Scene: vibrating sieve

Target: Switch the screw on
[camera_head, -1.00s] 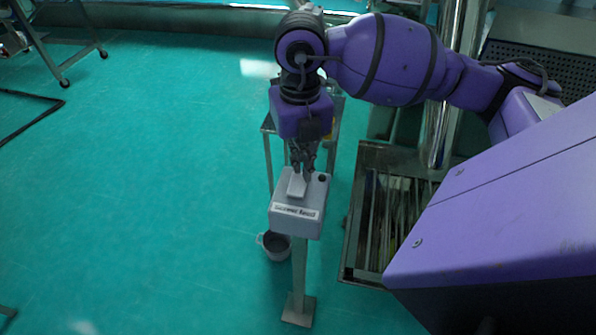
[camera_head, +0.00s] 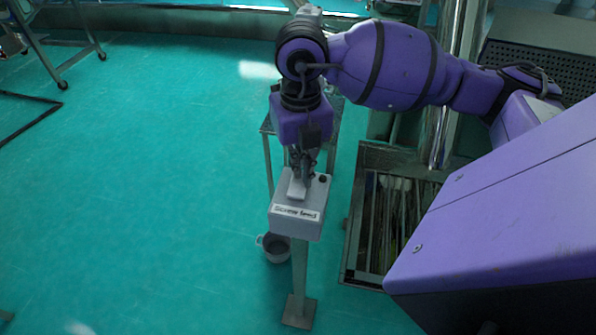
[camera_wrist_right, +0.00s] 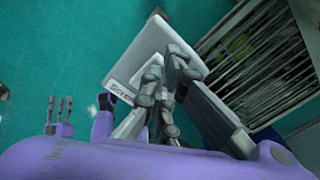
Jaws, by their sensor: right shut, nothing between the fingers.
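The grey control box labelled "Screw feed" (camera_head: 297,227) stands on a metal post. My right gripper (camera_head: 304,182) is shut and empty, pointing down at the top of the box beside the plate. Whether the fingertips touch the plate cannot be told. In the right wrist view the shut fingers (camera_wrist_right: 180,62) lie over the box (camera_wrist_right: 152,45) and hide much of its top. My left gripper is not clearly seen in the head view.
A grey pot (camera_head: 275,247) sits on the floor left of the post. A metal stand (camera_head: 268,128) is behind the box. A metal-framed trough (camera_head: 352,235) lies close on the right. The green floor on the left (camera_head: 150,190) is clear.

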